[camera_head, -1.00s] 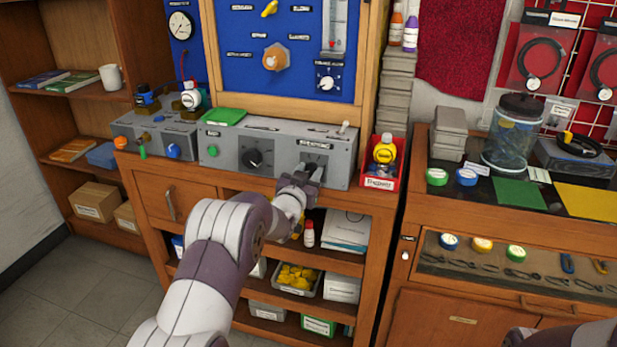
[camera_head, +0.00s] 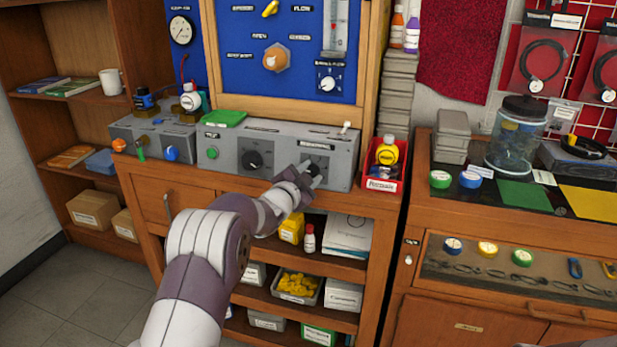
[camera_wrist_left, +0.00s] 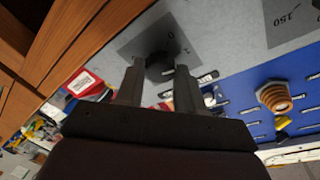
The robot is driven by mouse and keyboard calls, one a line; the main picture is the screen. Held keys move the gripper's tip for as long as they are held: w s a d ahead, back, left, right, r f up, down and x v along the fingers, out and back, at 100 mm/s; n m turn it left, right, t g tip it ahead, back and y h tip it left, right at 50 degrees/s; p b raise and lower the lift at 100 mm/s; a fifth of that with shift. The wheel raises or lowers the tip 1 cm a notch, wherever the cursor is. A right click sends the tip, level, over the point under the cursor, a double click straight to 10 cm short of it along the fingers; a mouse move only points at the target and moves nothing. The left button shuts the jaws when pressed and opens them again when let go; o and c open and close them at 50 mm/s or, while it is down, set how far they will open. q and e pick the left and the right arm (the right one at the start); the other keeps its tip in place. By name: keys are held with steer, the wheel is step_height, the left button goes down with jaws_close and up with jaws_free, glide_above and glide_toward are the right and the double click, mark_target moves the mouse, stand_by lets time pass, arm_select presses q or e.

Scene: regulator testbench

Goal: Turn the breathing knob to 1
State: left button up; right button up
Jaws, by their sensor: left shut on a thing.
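The breathing knob is a dark round knob (camera_wrist_left: 160,68) on a dark grey square plate at the right end of the grey testbench panel (camera_head: 228,160). In the left wrist view the knob lies between the two fingertips of my left gripper (camera_wrist_left: 160,66), and markings show on the plate beside it. In the head view my left gripper (camera_head: 312,176) reaches the plate from below and is shut on the knob, partly covering it. The knob's exact setting cannot be read. My right gripper is out of view.
A second black knob (camera_head: 254,159) and a green button (camera_head: 212,153) sit farther left on the panel. A red bin (camera_head: 384,186) with a yellow bottle (camera_head: 388,152) stands close to its right. Open shelves with a bottle (camera_head: 309,240) and boxes lie below.

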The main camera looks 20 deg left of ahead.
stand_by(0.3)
arm_select(q)
steer(key=o, duration=1)
steer(key=shift+o, duration=0.2)
steer(key=s+a, duration=0.2)
steer(key=s, duration=1)
steer(key=shift+s+a+r, duration=0.15)
steer(key=shift+s+r, duration=0.1)
steer(key=shift+r, duration=0.15)
